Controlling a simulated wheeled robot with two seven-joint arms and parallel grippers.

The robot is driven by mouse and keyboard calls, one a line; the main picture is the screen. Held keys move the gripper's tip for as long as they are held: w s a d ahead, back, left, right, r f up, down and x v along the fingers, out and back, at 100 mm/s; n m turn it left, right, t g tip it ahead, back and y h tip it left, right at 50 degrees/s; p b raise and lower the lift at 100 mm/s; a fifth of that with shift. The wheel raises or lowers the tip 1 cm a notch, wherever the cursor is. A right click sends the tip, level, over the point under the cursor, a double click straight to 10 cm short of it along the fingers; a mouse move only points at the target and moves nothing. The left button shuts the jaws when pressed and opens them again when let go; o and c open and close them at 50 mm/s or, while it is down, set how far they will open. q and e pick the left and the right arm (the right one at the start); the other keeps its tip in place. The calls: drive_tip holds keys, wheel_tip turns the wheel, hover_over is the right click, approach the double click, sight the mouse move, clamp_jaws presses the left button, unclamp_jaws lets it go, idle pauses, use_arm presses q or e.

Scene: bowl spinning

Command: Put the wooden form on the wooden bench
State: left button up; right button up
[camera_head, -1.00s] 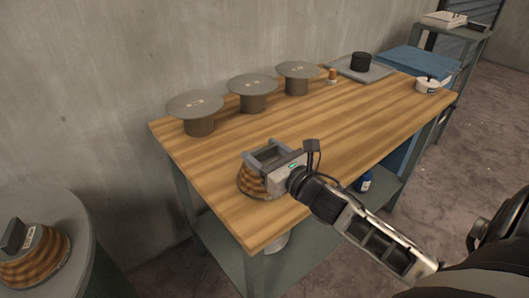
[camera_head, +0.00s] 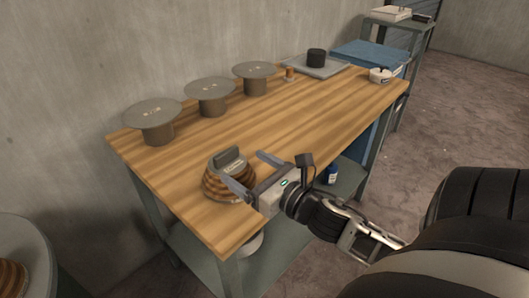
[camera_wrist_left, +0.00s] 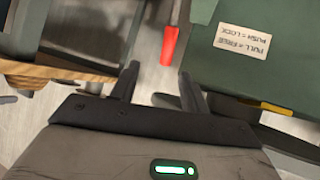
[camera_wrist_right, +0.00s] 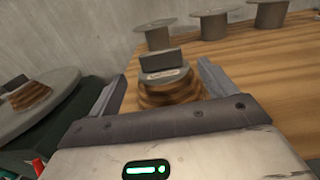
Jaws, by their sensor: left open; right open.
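A wooden form (camera_head: 228,188), brown and banded with a grey handle on top, sits upright on the near left end of the wooden bench (camera_head: 290,125). It also shows in the right wrist view (camera_wrist_right: 170,93). My right gripper (camera_head: 244,168) is open and empty, drawn back to the right of the form, its fingers pointing toward it. In the right wrist view the form stands ahead between the spread fingers (camera_wrist_right: 160,72). My left gripper (camera_wrist_left: 158,76) is open and empty, seen only in its own wrist view, near a red handle (camera_wrist_left: 169,45).
A second wooden form (camera_head: 12,276) rests on a round grey wheel (camera_head: 35,240) at lower left. Several grey discs on pedestals (camera_head: 212,92) line the bench's wall side. A grey plate with a black cylinder (camera_head: 316,57) and a white pot (camera_head: 380,75) stand at the far end. The bench middle is clear.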

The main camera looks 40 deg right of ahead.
drive_tip(key=shift+s+d, duration=0.2)
drive_tip(key=shift+s, duration=2.1)
